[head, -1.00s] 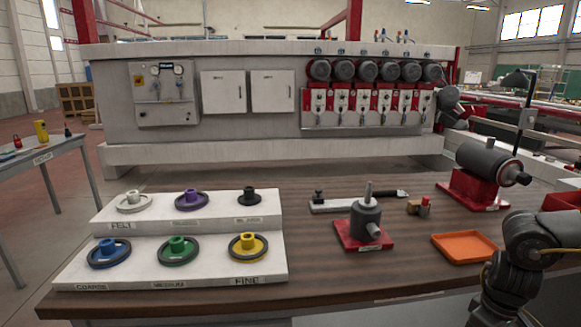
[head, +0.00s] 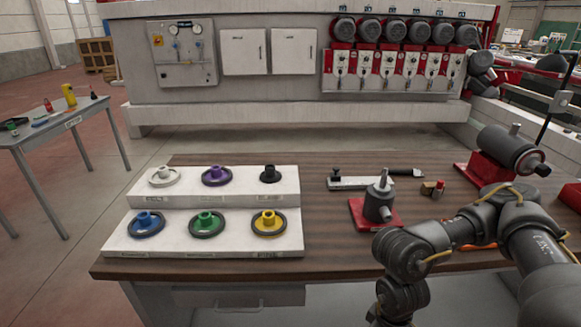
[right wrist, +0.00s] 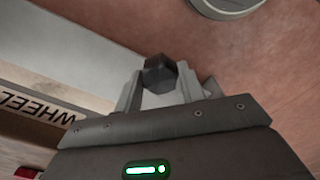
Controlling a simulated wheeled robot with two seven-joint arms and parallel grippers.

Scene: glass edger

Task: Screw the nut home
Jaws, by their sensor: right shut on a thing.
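A dark six-sided nut (right wrist: 160,74) sits between the fingertips of my right gripper (right wrist: 158,92) in the right wrist view. The gripper is shut on it, clear of the bench top. In the head view my right arm bends down in front of the bench and its gripper is out of frame. A dark grey spindle block (head: 378,205) on a red base stands on the bench, with a bare upright stud (head: 383,178) on top. My left gripper is not in view.
Several coloured wheels, such as the yellow one (head: 268,222), sit on a white stepped stand (head: 120,243). A bar tool (head: 360,183), a small red-topped block (head: 432,189) and a red-based motor (head: 510,150) are behind.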

